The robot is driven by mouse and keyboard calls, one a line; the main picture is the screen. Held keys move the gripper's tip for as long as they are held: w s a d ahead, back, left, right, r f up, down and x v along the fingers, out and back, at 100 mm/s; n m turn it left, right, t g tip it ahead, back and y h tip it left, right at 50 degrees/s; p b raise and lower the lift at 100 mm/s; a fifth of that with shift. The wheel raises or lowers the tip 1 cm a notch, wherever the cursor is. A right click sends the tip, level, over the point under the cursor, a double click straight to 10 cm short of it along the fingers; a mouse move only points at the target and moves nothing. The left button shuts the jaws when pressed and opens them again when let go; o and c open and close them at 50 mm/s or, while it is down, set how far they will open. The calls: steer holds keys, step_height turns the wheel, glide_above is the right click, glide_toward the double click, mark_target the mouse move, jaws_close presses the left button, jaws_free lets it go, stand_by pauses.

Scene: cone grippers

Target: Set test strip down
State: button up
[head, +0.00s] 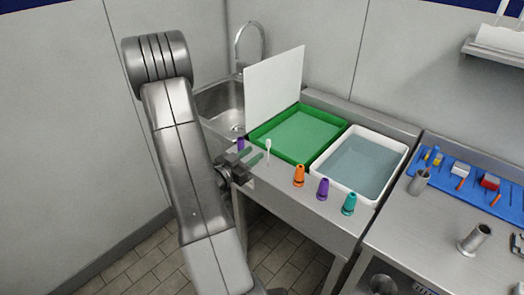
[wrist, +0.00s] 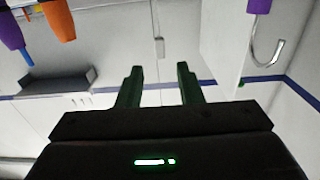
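A small pale piece on a thin stem, which may be the test strip (head: 267,146), stands upright near the front edge of the steel bench. It also shows in the upside-down wrist view (wrist: 159,47), beyond the gap between my fingertips and touching neither finger. My gripper (head: 250,158) is just left of it, low over the bench's front edge. Its two green fingers are apart with nothing between them, as the wrist view of the gripper (wrist: 160,72) shows. No other strip can be made out.
A purple cone (head: 240,144) stands behind my gripper. Orange (head: 299,176), purple (head: 322,189) and teal (head: 348,204) cones line the bench front to the right. Behind are a green tray (head: 256,136), a white water basin (head: 371,198), an upright white panel (head: 274,84) and a sink (head: 222,107).

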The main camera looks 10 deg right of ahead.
steer(key=shift+v, duration=1.75)
